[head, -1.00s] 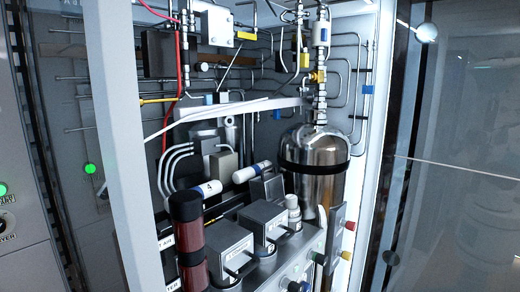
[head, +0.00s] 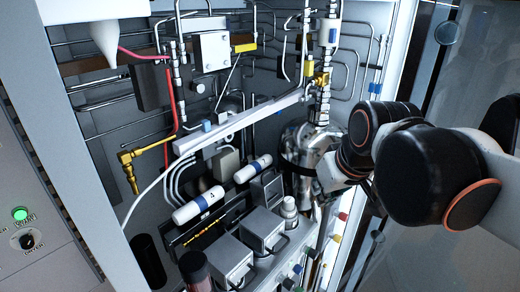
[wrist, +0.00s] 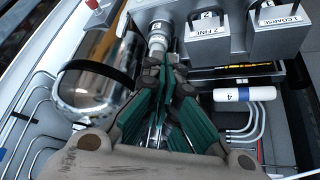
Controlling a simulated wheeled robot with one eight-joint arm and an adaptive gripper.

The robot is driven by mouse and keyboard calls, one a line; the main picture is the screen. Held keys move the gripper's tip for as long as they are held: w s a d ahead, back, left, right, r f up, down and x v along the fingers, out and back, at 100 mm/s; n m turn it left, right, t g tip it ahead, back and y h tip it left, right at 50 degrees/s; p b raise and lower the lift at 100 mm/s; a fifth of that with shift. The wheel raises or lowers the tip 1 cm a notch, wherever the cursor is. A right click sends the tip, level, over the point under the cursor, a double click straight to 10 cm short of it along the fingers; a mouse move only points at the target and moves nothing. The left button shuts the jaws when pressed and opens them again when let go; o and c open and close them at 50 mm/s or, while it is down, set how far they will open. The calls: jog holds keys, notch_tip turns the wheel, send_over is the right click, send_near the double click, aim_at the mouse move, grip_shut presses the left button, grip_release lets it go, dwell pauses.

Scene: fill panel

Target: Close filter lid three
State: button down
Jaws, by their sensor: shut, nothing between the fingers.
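Filter lids one (head: 231,259) and two (head: 262,228) are grey boxes lying closed in a row; in the wrist view they read "1 COARSE" (wrist: 278,18) and "2 FINE" (wrist: 208,40). Beyond them, a dark grey panel, apparently filter lid three (head: 266,188), stands raised behind a white capped cylinder (head: 289,207). The cylinder also shows in the wrist view (wrist: 160,36). My gripper (wrist: 166,78) is shut and empty, its green-padded fingers close to the cylinder. The gripper hides the raised lid in the wrist view. Contact cannot be told.
The shiny steel tank (head: 302,150) stands beside the gripper. White cartridges (head: 199,205) and bent pipes lie behind the lids. A pale diagonal bar (head: 240,118) crosses above. Coloured knobs (head: 337,238) line the front right edge. The cabinet's left post (head: 70,150) frames the opening.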

jog(key=w+a+r+n+g, duration=0.1)
jog(key=w+a+r, duration=0.1)
jog(key=w, duration=0.4)
jog(key=w+a+r+n+g, duration=0.1)
jog(key=w+a+r+n, duration=0.15)
jog(key=w, duration=0.25)
jog(key=n+g+y, duration=0.1)
jog(key=n+y, duration=0.1)
jog(key=n, duration=0.1)
send_over(259, 178)
notch_tip(259, 178, down, 4)
jog(key=x, duration=0.4)
jog(key=p+x, duration=0.1)
jog(key=x, duration=0.4)
jog(key=shift+w, duration=0.25)
jog(key=s+d, duration=0.2)
jog(key=shift+s+d+r+p, duration=0.2)
jog(key=shift+s+r+p, duration=0.1)
jog(key=shift+p, duration=0.1)
jog(key=shift+s+d, duration=0.15)
jog(key=shift+s, duration=0.05)
jog(key=shift+w+f, duration=0.1)
jog(key=shift+f, duration=0.1)
jog(key=shift+d, duration=0.15)
jog(key=shift+s+d+r+b, duration=0.25)
jog(key=shift+s+d+b, duration=0.1)
jog(key=shift+s, duration=0.1)
